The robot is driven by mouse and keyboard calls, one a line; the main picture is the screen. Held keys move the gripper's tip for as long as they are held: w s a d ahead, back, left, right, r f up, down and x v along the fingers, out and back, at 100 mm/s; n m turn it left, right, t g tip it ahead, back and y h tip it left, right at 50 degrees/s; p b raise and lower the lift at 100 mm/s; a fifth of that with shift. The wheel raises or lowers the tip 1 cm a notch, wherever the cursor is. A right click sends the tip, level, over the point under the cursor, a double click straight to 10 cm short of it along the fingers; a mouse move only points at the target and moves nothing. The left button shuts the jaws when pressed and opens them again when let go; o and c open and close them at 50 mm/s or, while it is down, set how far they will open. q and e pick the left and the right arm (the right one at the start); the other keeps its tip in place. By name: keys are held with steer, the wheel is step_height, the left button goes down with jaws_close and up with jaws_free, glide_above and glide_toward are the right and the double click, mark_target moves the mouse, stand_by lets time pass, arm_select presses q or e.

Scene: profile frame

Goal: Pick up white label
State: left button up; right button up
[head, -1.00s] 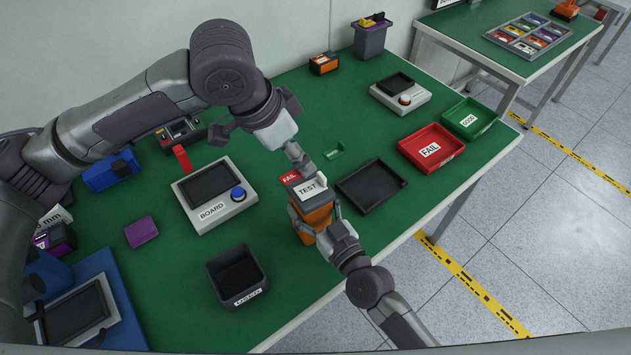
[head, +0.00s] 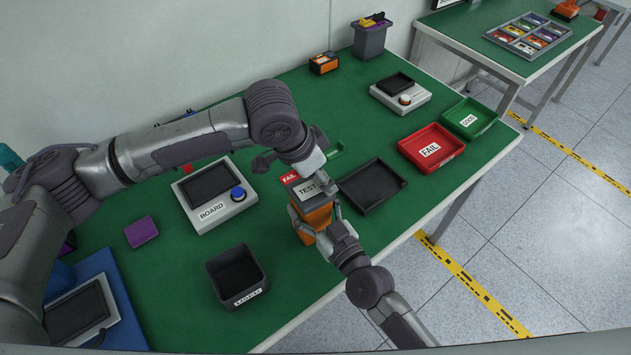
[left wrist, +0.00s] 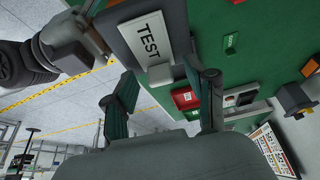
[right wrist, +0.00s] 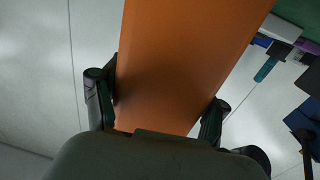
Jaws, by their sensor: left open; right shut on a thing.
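The white label (head: 307,190) marked TEST lies on the dark top of an orange device (head: 314,218). It shows large in the left wrist view (left wrist: 147,38), beyond the fingertips. My left gripper (head: 325,186) is open over the label's right end in the head view, with nothing between its fingers; contact cannot be told. My right gripper (head: 322,232) is shut on the orange device, whose orange side fills the right wrist view (right wrist: 185,65). A red FAIL label (head: 289,177) sits beside the white one.
An empty black tray (head: 371,188) lies right of the device. A red FAIL bin (head: 432,148) and a green GOOD bin (head: 470,118) stand farther right. The BOARD unit (head: 214,195) and a black bin (head: 237,277) are to the left.

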arm_select(q)
steer(key=c, duration=0.8)
steer(key=shift+c, duration=0.2)
step_height(320, 180, up, 18)
stand_by(0.9)
arm_select(e)
steer(key=o, duration=1.3)
